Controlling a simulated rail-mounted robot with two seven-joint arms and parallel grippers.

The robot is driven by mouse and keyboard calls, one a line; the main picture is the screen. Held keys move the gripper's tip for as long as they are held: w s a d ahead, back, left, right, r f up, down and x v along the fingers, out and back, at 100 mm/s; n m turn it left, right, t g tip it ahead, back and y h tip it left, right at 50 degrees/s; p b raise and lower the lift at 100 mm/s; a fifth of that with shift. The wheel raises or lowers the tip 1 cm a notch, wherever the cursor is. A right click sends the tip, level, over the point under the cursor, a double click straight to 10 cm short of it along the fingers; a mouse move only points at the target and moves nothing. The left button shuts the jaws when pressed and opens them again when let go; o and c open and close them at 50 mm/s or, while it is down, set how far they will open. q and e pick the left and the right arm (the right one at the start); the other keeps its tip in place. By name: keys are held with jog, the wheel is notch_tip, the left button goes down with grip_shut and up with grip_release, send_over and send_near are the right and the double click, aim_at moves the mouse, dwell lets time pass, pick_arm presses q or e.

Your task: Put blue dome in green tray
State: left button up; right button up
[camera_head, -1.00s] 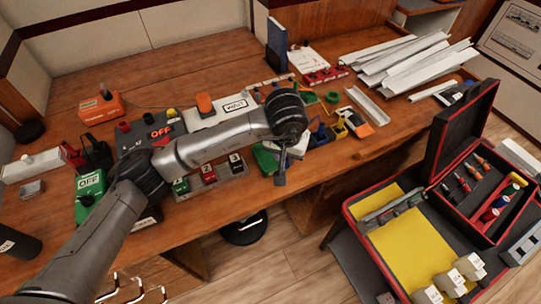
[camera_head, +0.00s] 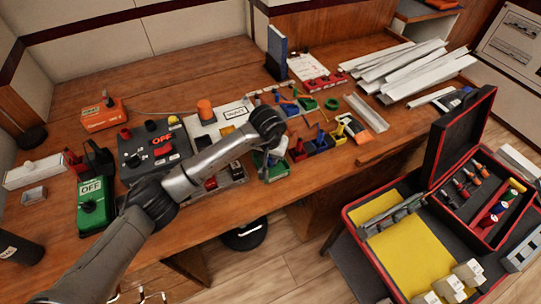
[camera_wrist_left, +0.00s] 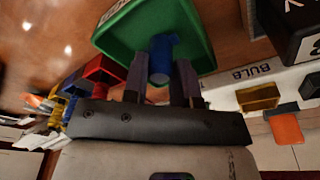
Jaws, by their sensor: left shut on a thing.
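My left gripper (camera_head: 268,160) points down at the green tray (camera_head: 277,173) near the front of the workbench. In the left wrist view the gripper (camera_wrist_left: 162,75) is shut on the blue dome (camera_wrist_left: 161,52), with a dark finger on each side of it. The green tray (camera_wrist_left: 113,36) lies directly beyond the fingertips, and the dome appears over its inside. I cannot tell whether the dome touches the tray floor. In the head view the gripper and arm hide the dome. My right gripper is not in view.
Red (camera_head: 297,153), blue (camera_head: 319,146) and yellow (camera_head: 339,136) trays stand to the right of the green one. An open case (camera_head: 415,240) stands at the right.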

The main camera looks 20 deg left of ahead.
pick_arm(q)
jog(key=shift+f, duration=0.3)
jog(key=o, duration=0.9)
jog(key=shift+f, duration=0.1)
notch_tip(320, 180, up, 12)
jog(key=s, duration=0.1)
jog(key=shift+s, duration=0.4)
